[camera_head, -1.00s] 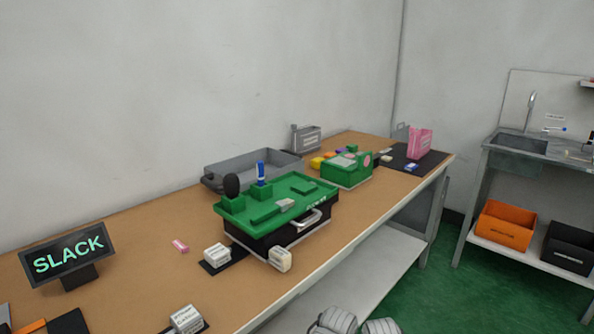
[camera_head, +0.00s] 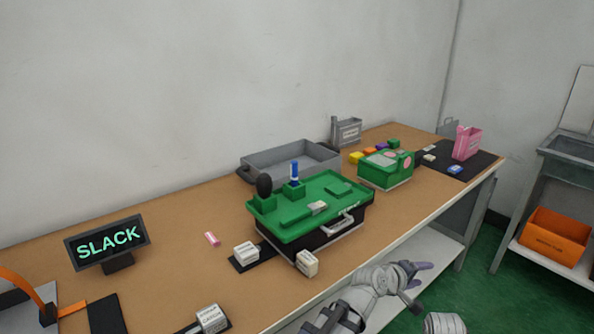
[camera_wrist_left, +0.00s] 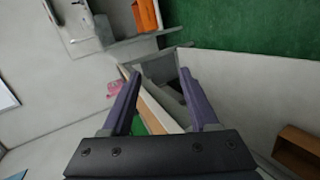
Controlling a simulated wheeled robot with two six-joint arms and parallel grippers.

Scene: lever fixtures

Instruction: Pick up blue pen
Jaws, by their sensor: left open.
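A blue upright piece (camera_head: 294,172), which looks like the blue pen, stands in a small green block on top of the green lever fixture (camera_head: 325,211). A dark round-topped lever stands beside it. My left gripper (camera_head: 417,284) is open and empty, in front of the table edge, to the right of and nearer than the fixture. In the left wrist view its two purple fingers (camera_wrist_left: 160,74) are spread apart, and the blue pen does not show there.
A grey tray (camera_head: 290,160) lies behind the fixture. A smaller green box (camera_head: 386,169) stands to its right. White labelled blocks (camera_head: 246,252) lie in front, and a SLACK sign (camera_head: 108,243) stands at left. The table between sign and fixture is mostly clear.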

